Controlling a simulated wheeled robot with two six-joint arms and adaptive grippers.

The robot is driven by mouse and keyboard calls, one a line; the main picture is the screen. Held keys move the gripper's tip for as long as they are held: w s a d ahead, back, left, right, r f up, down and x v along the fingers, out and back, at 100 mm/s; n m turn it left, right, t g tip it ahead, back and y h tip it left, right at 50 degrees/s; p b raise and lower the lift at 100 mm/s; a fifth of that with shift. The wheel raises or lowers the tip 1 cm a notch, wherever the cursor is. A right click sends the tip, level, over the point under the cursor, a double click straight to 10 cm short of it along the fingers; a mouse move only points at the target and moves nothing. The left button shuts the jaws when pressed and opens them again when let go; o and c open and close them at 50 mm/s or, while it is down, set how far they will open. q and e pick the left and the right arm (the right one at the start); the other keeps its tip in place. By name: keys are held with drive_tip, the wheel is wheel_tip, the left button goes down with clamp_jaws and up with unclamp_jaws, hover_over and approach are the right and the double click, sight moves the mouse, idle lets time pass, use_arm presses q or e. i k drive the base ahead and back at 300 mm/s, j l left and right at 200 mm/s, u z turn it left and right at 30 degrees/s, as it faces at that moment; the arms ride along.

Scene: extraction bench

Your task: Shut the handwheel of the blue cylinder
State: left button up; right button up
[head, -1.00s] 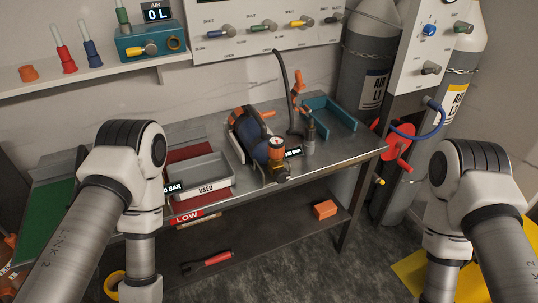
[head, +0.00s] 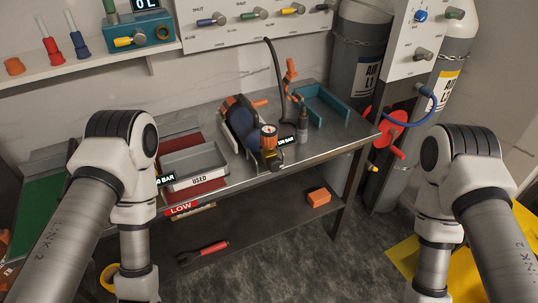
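The blue cylinder (head: 237,120) lies on the metal bench, with orange fittings at its far end. A round gauge (head: 268,130) with an orange rim stands at its near end, above a dark valve part (head: 274,159). I cannot make out the handwheel clearly or tell its setting. A small black display (head: 287,140) sits next to the valve. My two arms come in at the lower left and lower right, apart from the cylinder. Neither gripper shows in the head view.
A grey tray marked USED (head: 197,179) sits left of the cylinder. A red reel (head: 389,130) is beyond the bench's right end.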

sight(275, 164)
drive_tip(key=i+l+u, duration=0.1)
drive_tip(key=l+u, duration=0.15)
drive_tip(key=u, duration=0.2)
drive_tip(key=l+u, duration=0.25)
drive_tip(key=u, duration=0.25)
drive_tip(key=i+l+u, duration=0.1)
drive_tip(key=l+u, duration=0.2)
drive_tip(key=u, duration=0.15)
drive_tip(key=l+u, duration=0.25)
drive_tip(key=u, duration=0.2)
